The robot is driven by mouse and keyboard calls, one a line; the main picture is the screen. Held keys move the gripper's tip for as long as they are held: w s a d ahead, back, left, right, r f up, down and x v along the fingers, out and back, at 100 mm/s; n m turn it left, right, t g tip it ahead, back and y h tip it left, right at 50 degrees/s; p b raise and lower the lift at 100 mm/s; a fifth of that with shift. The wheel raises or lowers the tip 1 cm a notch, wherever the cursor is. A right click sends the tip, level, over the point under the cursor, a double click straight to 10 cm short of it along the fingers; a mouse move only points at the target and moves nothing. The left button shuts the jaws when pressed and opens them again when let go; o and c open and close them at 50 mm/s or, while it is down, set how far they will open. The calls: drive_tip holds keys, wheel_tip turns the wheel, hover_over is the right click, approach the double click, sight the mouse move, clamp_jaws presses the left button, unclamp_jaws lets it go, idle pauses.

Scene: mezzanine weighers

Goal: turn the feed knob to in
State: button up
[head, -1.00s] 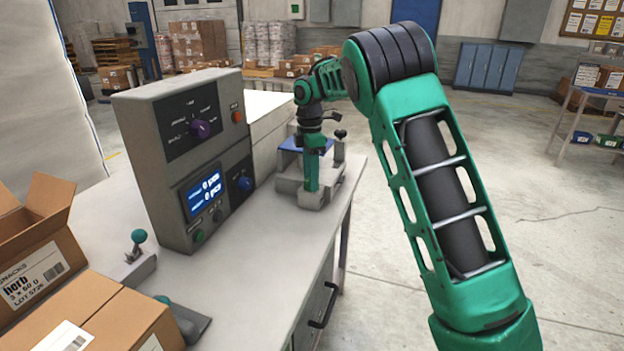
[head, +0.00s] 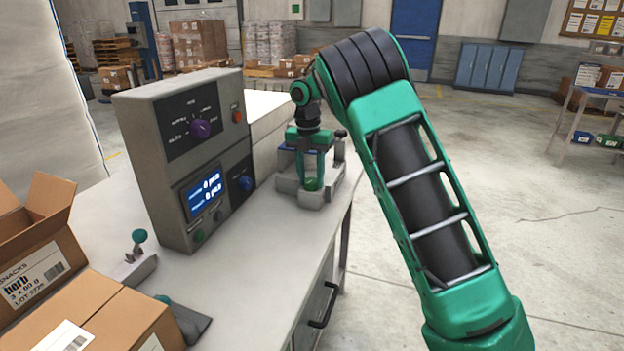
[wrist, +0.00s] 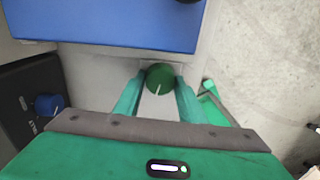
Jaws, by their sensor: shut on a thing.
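A round green knob (wrist: 159,77) with a white pointer line shows between my gripper's fingers in the wrist view. The line points toward the bottom of that view, slightly left. My gripper (head: 311,180) points down over the grey weigher (head: 312,199) on the bench, and its two fingers are shut on the green knob from either side. In the wrist view the fingertips (wrist: 160,84) touch the knob's edges. I cannot read any label or in mark beside this knob.
A grey control box (head: 150,190) with a purple knob (head: 200,129), a blue knob (head: 245,183) and a lit screen stands left of my gripper. The weigher's blue plate (wrist: 110,25) lies beside the green knob. Open cartons (head: 45,255) stand front left.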

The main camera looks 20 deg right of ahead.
sight(309, 179)
drive_tip(key=shift+r+n, duration=0.1)
drive_tip(key=shift+n, duration=0.7)
drive_tip(key=o, duration=1)
drive_tip(key=shift+o, duration=0.2)
wheel_tip(309, 179, up, 11)
drive_tip(key=shift+w+a, duration=0.25)
drive_tip(key=shift+w, duration=0.05)
